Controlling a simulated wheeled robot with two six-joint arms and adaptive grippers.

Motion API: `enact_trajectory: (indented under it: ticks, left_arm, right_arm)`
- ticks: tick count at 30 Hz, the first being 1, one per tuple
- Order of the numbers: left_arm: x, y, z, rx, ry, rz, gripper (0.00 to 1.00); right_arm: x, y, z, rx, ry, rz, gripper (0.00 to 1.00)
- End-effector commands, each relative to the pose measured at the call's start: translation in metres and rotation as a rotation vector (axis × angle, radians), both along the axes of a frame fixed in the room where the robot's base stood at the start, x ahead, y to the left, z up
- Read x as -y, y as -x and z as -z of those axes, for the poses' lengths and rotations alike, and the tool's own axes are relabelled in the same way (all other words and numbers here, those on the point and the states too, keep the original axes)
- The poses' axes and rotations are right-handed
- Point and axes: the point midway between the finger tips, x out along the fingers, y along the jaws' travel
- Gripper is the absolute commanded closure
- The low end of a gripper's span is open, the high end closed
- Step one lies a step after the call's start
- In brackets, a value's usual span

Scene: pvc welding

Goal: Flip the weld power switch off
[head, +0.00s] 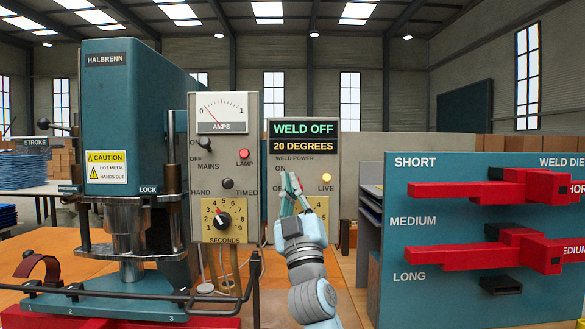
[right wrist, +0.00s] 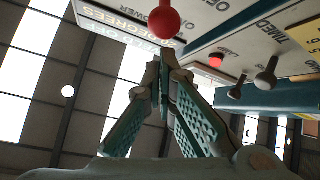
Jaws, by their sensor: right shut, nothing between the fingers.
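The weld power switch is on the right grey panel, under a display (head: 303,137) reading "WELD OFF" and "20 DEGREES". In the head view my right gripper (head: 290,181) covers the switch, between its ON and OFF labels. In the right wrist view a red ball knob (right wrist: 163,21), which looks like this switch's handle, is just beyond the fingertips. My right gripper (right wrist: 160,65) is shut with nothing between its fingers. I cannot tell whether it touches the knob. My left gripper is not in view.
A lit yellow LIVE lamp (head: 326,178) is just right of the gripper. Left are the mains switch (head: 207,145), red lamp (head: 245,154), hand/timed knob (head: 228,184) and seconds dial (head: 222,219). A blue weld-die rack (head: 440,290) stands right, the Halbrenn press (head: 135,120) left.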

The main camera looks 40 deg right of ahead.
Motion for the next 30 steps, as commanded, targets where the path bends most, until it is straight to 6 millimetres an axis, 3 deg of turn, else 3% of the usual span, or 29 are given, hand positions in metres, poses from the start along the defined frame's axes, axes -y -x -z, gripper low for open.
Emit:
enact_trajectory:
  ticks: [5,9,16,21,30]
  left_arm:
    - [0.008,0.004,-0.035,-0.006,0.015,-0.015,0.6]
    - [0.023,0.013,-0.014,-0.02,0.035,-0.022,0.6]
    - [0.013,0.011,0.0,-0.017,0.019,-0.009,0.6]
    - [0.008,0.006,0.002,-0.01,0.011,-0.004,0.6]
    - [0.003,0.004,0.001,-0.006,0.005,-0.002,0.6]
  right_arm:
    - [-0.022,0.004,-0.03,0.001,-0.003,-0.003,1.0]
    - [-0.029,0.02,0.009,-0.004,0.001,0.002,1.0]
    - [-0.039,0.044,0.05,-0.002,0.0,0.001,1.0]
    - [-0.043,0.052,0.062,-0.001,-0.001,-0.001,1.0]
    - [-0.042,0.054,0.062,0.0,-0.001,0.001,1.0]
